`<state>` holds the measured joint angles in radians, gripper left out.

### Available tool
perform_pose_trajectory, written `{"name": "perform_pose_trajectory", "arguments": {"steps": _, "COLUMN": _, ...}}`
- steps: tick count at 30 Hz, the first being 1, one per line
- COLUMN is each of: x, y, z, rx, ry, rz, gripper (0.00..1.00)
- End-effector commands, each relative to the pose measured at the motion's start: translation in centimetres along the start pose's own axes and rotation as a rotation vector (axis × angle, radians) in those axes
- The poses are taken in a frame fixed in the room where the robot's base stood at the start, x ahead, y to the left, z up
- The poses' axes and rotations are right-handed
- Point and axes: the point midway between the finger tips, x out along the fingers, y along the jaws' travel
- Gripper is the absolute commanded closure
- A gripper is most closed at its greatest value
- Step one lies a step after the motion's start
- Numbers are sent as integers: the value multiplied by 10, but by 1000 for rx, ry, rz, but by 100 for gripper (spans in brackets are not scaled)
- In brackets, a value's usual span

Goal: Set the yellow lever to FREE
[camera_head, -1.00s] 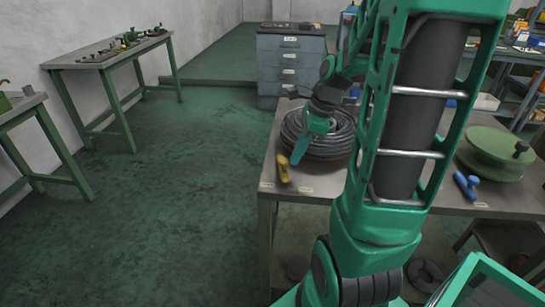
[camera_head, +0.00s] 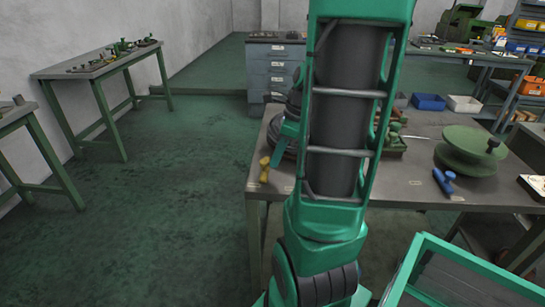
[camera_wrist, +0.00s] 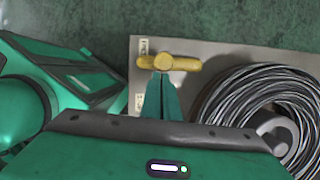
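The yellow lever (camera_head: 264,170) is at the left front corner of the metal table. In the wrist view it shows as a T-shaped yellow handle (camera_wrist: 186,64) at the fingertips. Small pale label plates (camera_wrist: 143,46) lie beside it; their lettering is too small to read. My gripper (camera_wrist: 161,84) points at the lever, and its green fingers overlap the handle's near side in the picture. Whether they touch it, and how far apart they are, I cannot tell. In the head view my gripper (camera_head: 279,148) is just above and right of the lever, partly hidden by my arm.
A black cable coil (camera_wrist: 240,100) lies right of the lever. A green reel (camera_head: 470,152) and a blue lever (camera_head: 444,180) are on the table's right side. A grey drawer cabinet (camera_head: 272,68) stands behind. The floor left of the table is clear.

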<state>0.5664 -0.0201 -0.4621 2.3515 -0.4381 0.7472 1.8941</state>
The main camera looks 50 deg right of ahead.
Motion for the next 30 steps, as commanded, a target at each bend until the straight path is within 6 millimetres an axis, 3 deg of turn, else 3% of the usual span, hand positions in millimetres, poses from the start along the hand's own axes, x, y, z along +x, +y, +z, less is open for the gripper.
{"name": "perform_pose_trajectory", "arguments": {"steps": 11, "x": -4, "y": 2, "z": 8, "rx": -22, "ry": -9, "rz": 6, "gripper": 100}}
{"name": "perform_pose_trajectory", "arguments": {"steps": 24, "x": -76, "y": -2, "z": 9, "rx": -8, "ry": -3, "rz": -1, "gripper": 100}}
{"name": "perform_pose_trajectory", "arguments": {"steps": 30, "x": -94, "y": -3, "z": 9, "rx": -3, "ry": -2, "rz": -1, "gripper": 100}}
